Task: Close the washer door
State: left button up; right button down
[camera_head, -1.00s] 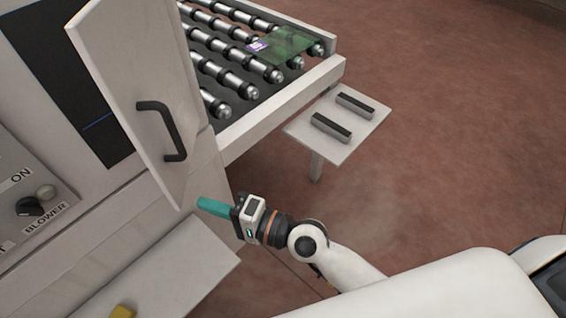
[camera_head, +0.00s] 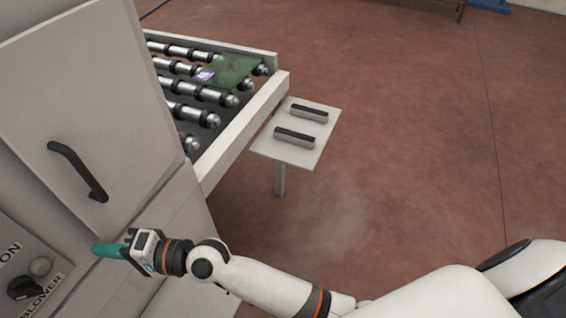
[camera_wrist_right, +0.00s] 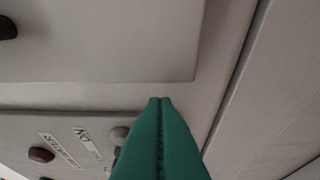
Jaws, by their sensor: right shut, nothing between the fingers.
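The washer door (camera_head: 105,110) is a pale panel with a black bar handle (camera_head: 78,172). It lies across the machine front, and no dark opening shows beside it. I cannot tell whether it is fully flush. In the right wrist view the door's lower corner (camera_wrist_right: 110,45) shows, with the end of the handle (camera_wrist_right: 6,28) at the left edge. My right gripper (camera_head: 97,250), with green fingers, is shut and empty just below the door's lower edge. Its closed fingertips (camera_wrist_right: 160,101) also show in the wrist view. I cannot tell whether they touch the machine. My left gripper is out of view.
A control panel with a blower knob (camera_head: 24,287) is at lower left. A roller conveyor (camera_head: 232,150) with a green glass sheet (camera_head: 230,75) is behind the door. Red floor is open on the right.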

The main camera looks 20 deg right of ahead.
jog(key=shift+w+x, duration=0.25)
jog(key=shift+x, duration=1.2)
jog(key=shift+d, duration=0.2)
jog(key=shift+s, duration=0.1)
